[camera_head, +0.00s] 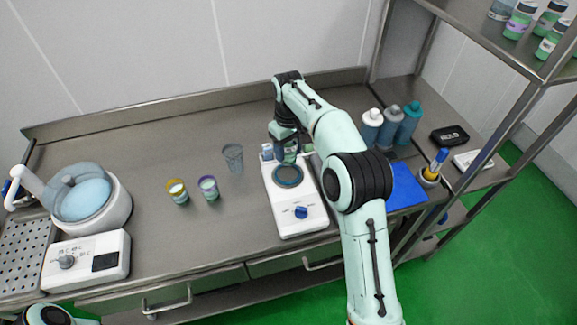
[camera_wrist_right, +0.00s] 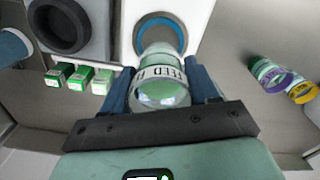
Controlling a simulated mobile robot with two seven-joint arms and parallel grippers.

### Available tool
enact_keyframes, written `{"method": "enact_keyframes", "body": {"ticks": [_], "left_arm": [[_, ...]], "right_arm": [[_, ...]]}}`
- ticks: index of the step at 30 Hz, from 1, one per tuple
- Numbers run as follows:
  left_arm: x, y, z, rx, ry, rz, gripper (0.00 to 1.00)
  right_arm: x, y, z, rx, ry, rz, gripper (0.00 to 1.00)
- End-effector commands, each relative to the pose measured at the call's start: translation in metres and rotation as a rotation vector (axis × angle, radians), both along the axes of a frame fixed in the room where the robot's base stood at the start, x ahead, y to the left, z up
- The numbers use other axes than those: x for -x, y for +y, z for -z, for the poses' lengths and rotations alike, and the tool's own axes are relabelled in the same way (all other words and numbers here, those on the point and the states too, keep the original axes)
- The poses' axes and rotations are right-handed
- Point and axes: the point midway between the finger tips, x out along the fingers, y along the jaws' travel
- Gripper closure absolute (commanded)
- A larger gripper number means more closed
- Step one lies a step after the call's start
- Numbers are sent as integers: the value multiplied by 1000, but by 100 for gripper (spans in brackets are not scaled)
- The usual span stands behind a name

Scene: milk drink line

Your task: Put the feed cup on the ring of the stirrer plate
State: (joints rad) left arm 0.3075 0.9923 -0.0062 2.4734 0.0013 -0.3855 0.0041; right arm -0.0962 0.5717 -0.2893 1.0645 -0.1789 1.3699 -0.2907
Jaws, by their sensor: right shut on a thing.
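The clear feed cup (camera_wrist_right: 160,92), with a white band lettered FEED, is between the blue fingers of my right gripper (camera_wrist_right: 160,88). The gripper is shut on it. In the head view my right gripper (camera_head: 287,150) is at the far end of the white stirrer plate (camera_head: 300,218). The plate's dark ring (camera_head: 288,175) lies just in front of the gripper. In the right wrist view the blue-edged ring (camera_wrist_right: 160,22) shows beyond the cup, partly hidden by it. I cannot tell the cup's height above the plate. My left gripper's fingers are not in view.
A grey beaker (camera_head: 233,158) and cups with purple (camera_head: 209,188) and yellow (camera_head: 177,191) rims stand left of the plate. Several bottles (camera_head: 390,130) and a blue mat (camera_head: 405,188) are to the right. Small green-and-white boxes (camera_wrist_right: 78,78) show in the wrist view.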

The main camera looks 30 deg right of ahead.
Motion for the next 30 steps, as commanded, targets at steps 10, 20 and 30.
{"method": "enact_keyframes", "body": {"ticks": [10, 20, 30], "left_arm": [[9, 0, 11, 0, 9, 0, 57], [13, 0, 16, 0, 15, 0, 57], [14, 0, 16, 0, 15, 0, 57]], "right_arm": [[0, 0, 41, 0, 2, 0, 78], [-2, 0, 69, 0, -4, 0, 78], [-2, 0, 72, 0, -4, 0, 35]]}}
